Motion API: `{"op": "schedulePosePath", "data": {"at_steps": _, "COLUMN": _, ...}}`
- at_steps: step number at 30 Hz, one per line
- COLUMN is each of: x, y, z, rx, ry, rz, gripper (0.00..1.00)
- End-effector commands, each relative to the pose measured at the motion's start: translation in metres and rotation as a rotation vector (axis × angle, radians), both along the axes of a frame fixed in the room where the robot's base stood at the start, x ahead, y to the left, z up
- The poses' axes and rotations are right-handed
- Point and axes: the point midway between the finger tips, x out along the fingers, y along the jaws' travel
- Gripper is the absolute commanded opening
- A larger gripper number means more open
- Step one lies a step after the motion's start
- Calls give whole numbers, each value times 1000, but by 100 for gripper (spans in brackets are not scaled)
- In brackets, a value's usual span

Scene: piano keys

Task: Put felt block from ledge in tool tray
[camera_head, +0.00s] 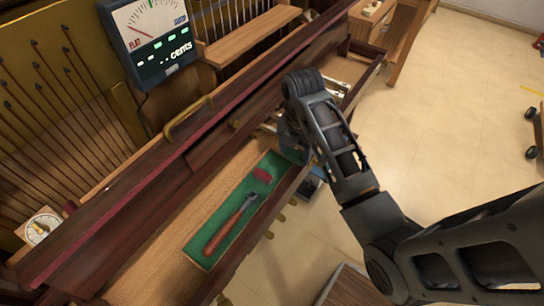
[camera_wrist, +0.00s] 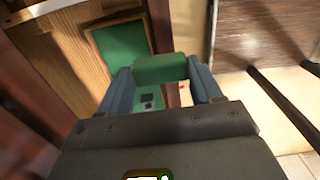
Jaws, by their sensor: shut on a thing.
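My gripper (camera_wrist: 160,72) is shut on a green block (camera_wrist: 160,68), held between its two blue fingertips in the wrist view. In the head view my gripper (camera_head: 294,142) is over the far end of the tool tray, largely hidden by my arm; the block cannot be made out clearly there. The tool tray (camera_head: 238,200) is long, shallow and green-lined. A red-handled tool (camera_head: 232,224) and a small dark red piece (camera_head: 262,175) lie in it. A green surface framed by wood (camera_wrist: 118,45) shows beyond the block in the wrist view.
A dark red wooden rail (camera_head: 150,175) runs diagonally left of the tray. A tuner display (camera_head: 150,40) stands behind it, and a round dial (camera_head: 41,227) is at lower left. Open pale floor (camera_head: 470,110) lies to the right.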

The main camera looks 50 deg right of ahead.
Motion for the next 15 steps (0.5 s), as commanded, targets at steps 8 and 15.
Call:
{"op": "schedulePosePath", "data": {"at_steps": 8, "x": 54, "y": 3, "z": -32, "rx": -1, "ry": 2, "rz": 3, "gripper": 32}}
{"op": "schedulePosePath", "data": {"at_steps": 15, "x": 68, "y": 4, "z": -45, "rx": 0, "ry": 1, "rz": -1, "gripper": 32}}
